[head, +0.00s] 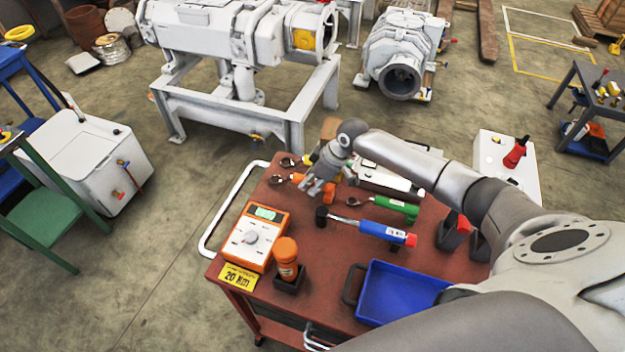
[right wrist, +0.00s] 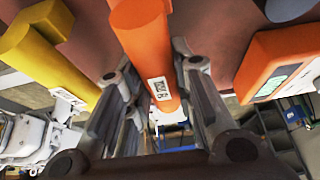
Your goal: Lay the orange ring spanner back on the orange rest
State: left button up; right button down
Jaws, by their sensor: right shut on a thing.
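The orange ring spanner (head: 298,178) is at the left rear of the red-brown cart top, with its metal ring end pointing left. My right gripper (head: 318,187) comes down over its orange handle and is shut on it. In the right wrist view the orange handle (right wrist: 143,48), with a white label, runs between the two fingers (right wrist: 157,75). Whether the spanner touches the surface below I cannot tell. I cannot make out the orange rest; the gripper and handle may hide it. My left gripper is not in view.
A yellow-handled spanner (right wrist: 45,62) lies close beside the fingers. Bare cart top shows around (head: 330,262).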

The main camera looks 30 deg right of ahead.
jog(key=shift+f, duration=0.25)
dwell(0.5)
jog(key=c, duration=1.1)
grip_release()
jog(key=shift+c, duration=0.2)
jog(key=o, duration=0.8)
jog(key=shift+r, duration=0.15)
jog(key=shift+r+p, duration=0.75)
jog(key=shift+p, duration=0.15)
jog(key=shift+r, duration=0.15)
